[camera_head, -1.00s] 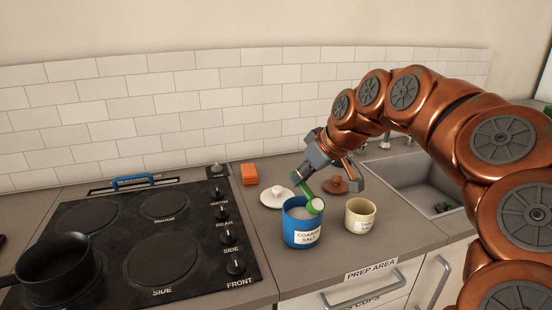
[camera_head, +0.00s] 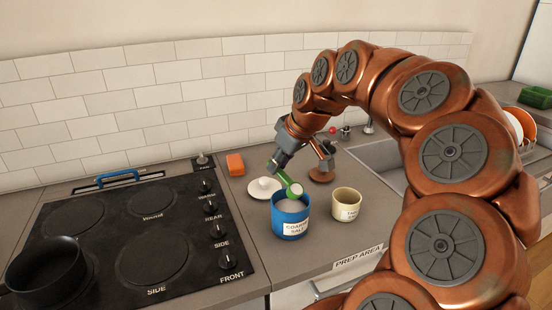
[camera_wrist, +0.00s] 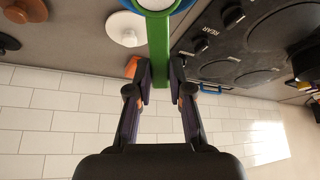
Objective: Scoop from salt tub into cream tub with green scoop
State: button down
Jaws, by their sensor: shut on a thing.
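The blue salt tub (camera_head: 290,222), labelled coarse salt, stands open on the counter with pale salt in it. The smaller cream tub (camera_head: 346,207) stands open to its right; I cannot see its contents well. My gripper (camera_wrist: 160,80) is shut on the handle of the green scoop (camera_wrist: 158,45). In the head view the scoop's bowl (camera_head: 296,189) is just above the back of the salt tub's opening, with a pale round face showing; I cannot tell whether it holds salt. In the wrist view the blue tub's edge (camera_wrist: 181,5) shows at the top.
A white lid (camera_head: 264,188) and a brown lid (camera_head: 322,174) lie behind the tubs. An orange block (camera_head: 235,164) sits further back. The black stove (camera_head: 115,235) with a pan (camera_head: 42,262) is left. A sink (camera_head: 378,160) is at right. Counter in front of the cream tub is clear.

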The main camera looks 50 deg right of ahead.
jog(key=shift+w+r+g+p, duration=0.15)
jog(key=shift+w+g+p, duration=0.35)
jog(key=shift+g+p, duration=1.3)
jog(key=shift+w+r+g+p, duration=0.15)
jog(key=shift+w+g+p, duration=0.35)
jog(key=shift+p, duration=2.6)
jog(key=shift+w+g+p, duration=0.2)
jog(key=shift+g+p, duration=0.3)
jog(key=shift+p, duration=0.3)
jog(key=shift+f, duration=0.1)
